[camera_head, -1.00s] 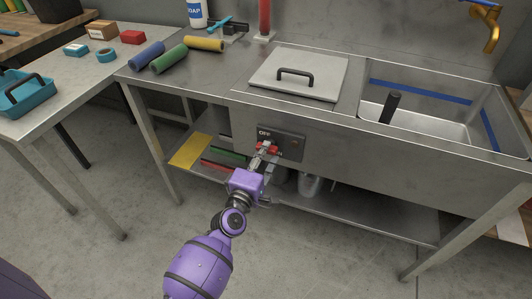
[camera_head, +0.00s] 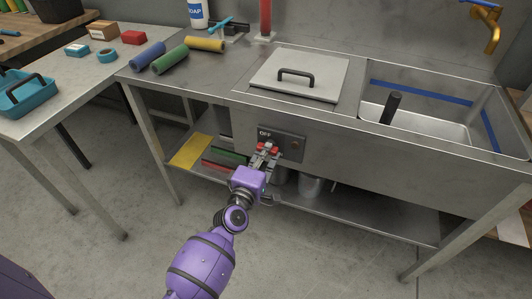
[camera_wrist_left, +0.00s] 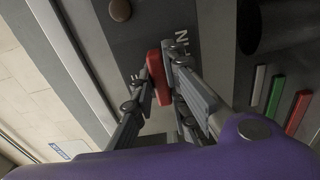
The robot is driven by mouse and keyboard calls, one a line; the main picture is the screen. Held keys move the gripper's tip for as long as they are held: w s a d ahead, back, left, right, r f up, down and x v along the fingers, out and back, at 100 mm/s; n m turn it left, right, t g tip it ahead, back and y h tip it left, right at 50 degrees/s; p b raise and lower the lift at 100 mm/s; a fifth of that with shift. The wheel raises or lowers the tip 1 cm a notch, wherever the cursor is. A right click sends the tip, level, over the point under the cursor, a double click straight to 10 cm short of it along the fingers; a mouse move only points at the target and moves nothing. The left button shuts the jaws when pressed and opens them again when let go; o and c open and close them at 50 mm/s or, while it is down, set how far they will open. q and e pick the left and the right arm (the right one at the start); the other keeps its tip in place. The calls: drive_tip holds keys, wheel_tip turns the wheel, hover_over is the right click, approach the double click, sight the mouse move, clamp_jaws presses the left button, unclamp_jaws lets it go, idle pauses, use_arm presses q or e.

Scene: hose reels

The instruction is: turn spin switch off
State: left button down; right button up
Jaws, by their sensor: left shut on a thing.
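The spin switch is a red lever (camera_wrist_left: 158,77) on a dark panel (camera_head: 291,143) on the front of the steel sink unit. The label "OFF" shows at the panel's upper left, and part of the word "SPIN" shows beside the lever in the left wrist view. My left gripper (camera_head: 266,151) is at the panel, with its grey fingers shut on the red lever. The fingers hide part of the lever in the head view. My right gripper is in neither view.
A round brown knob (camera_wrist_left: 120,10) is also on the panel. A grey lid with a black handle (camera_head: 298,75) and a sink basin (camera_head: 440,120) are above. Coloured boards (camera_head: 192,151) and metal pots (camera_head: 311,186) sit on the lower shelf.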

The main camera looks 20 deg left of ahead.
use_arm(q)
drive_tip(key=shift+m+p, duration=3.25)
drive_tip(key=shift+m, duration=5.55)
drive_tip(key=c, duration=1.7)
unclamp_jaws()
drive_tip(key=s, duration=1.2)
drive_tip(key=shift+a, duration=0.15)
